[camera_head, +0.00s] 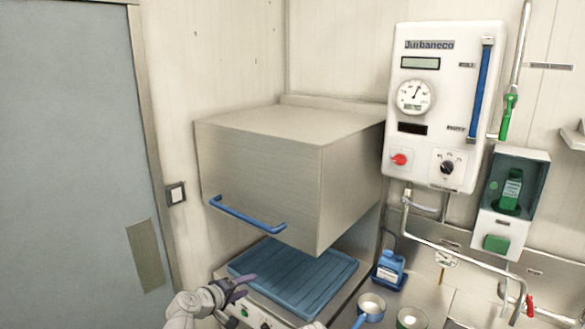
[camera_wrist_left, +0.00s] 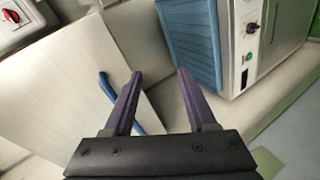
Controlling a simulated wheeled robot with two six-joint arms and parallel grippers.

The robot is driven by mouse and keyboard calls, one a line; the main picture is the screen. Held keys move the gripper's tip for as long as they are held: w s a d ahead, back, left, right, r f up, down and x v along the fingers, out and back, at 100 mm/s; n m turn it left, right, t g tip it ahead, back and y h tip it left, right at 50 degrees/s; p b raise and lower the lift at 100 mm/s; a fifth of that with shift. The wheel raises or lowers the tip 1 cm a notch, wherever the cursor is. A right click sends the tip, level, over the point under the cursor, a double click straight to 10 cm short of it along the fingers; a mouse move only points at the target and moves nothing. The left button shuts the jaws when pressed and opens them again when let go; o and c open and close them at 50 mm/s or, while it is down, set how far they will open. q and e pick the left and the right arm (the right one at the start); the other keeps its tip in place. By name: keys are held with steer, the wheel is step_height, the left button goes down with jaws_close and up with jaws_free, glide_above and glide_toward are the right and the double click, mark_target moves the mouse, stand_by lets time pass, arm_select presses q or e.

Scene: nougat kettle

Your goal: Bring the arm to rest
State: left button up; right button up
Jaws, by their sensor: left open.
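My left gripper (camera_head: 240,287) is at the bottom of the head view, in front of the lower left of the machine with the raised hood. Its two dark purple fingers also show in the left wrist view (camera_wrist_left: 160,82), spread apart with nothing between them. The gripper is open and empty. It is near the front edge of the blue ribbed rack (camera_head: 300,278), below the hood's blue handle (camera_head: 247,217). A small pale part, probably of my right arm, shows at the bottom edge; my right gripper is not seen.
The steel hood (camera_head: 265,165) stands raised over the rack. A white control box (camera_head: 440,110) hangs on the wall. A blue bottle (camera_head: 390,266), a pan (camera_head: 371,305) and a green-lined cup (camera_head: 410,317) stand at right. A grey door (camera_head: 70,150) is at left.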

arm_select(q)
steer(key=s+d+f+m+g+y+b, duration=0.1)
steer(key=s+d+f+m+g+b, duration=0.25)
steer(key=s+d+f, duration=0.35)
steer(key=s+d+f+m+g+b, duration=0.3)
steer(key=s+f+m+g, duration=0.15)
steer(key=f, duration=0.55)
steer(key=s+a+f+m+g+y+b, duration=0.1)
steer(key=s+f+m+y+b, duration=0.1)
steer(key=s, duration=0.4)
steer(key=s+a+f+m+g+y+b, duration=0.1)
steer(key=s+f+m+g+y+b, duration=0.1)
steer(key=s+f+y, duration=0.3)
steer(key=shift+s+a+f+g+b, duration=0.3)
steer(key=shift+s+f+b, duration=0.6)
steer(key=shift+s, duration=0.35)
steer(key=shift+c, duration=0.6)
steer(key=shift+d, duration=0.15)
